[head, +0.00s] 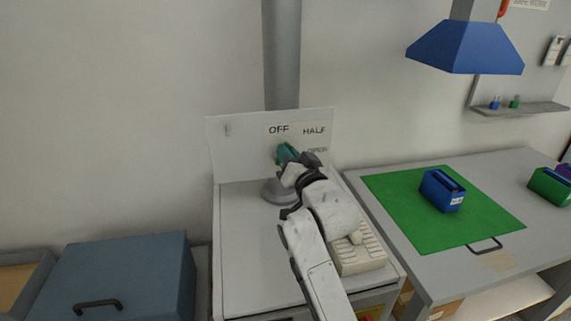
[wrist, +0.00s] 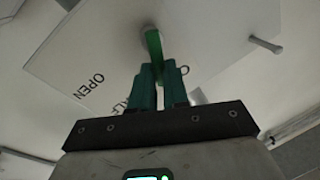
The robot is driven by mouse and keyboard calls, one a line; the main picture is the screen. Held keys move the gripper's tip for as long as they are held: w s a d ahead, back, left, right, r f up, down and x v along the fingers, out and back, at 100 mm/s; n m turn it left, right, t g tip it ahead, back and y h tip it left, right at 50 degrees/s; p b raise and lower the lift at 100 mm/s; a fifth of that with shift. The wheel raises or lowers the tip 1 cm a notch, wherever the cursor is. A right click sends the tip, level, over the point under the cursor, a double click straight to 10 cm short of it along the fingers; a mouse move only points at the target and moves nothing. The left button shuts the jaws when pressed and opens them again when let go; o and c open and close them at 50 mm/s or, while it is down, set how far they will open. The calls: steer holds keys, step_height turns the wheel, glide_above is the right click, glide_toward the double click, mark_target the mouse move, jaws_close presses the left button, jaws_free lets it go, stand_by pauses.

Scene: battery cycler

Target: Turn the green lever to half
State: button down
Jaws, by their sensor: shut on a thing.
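The green lever (wrist: 153,43) shows in the wrist view, its bar running out beyond my fingertips. My gripper (wrist: 158,72) has teal fingers and is shut on the lever's near part. In the head view my gripper (head: 287,152) is in front of the white label panel (head: 235,150), just below the word OFF. The lever is hidden by my gripper there. HALF stands to the right of OFF, with OPEN below HALF, partly covered by my wrist. In the wrist view OPEN reads sideways at left, and another word is partly hidden by my fingers. I cannot tell exactly where the lever points.
A grey pipe (head: 282,55) rises behind the panel. A pale ribbed block (head: 358,255) sits right of my arm on the cabinet. At right, a table holds a green mat (head: 400,205) with a blue box (head: 442,190). A blue-grey chest (head: 125,275) is at left.

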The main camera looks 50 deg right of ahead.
steer(key=shift+s+d+f+m+h+b, duration=0.1)
steer(key=shift+f+m+h+b, duration=0.05)
steer(key=shift+m+b, duration=0.6)
steer(key=shift+s+d+f+m+h+b, duration=0.1)
steer(key=shift+d+f+m+b, duration=0.05)
steer(key=shift+m+b, duration=0.6)
steer(key=shift+s+d+f+m+h+b, duration=0.1)
steer(key=shift+f+m+h+b, duration=0.05)
steer(key=shift+m+b, duration=0.6)
steer(key=c, duration=1.1)
jaws_free()
steer(key=b+v, duration=0.2)
steer(key=v, duration=0.8)
steer(key=shift+s+a+f, duration=0.1)
steer(key=shift+s+a, duration=0.05)
steer(key=shift+s, duration=0.15)
steer(key=shift+f, duration=0.1)
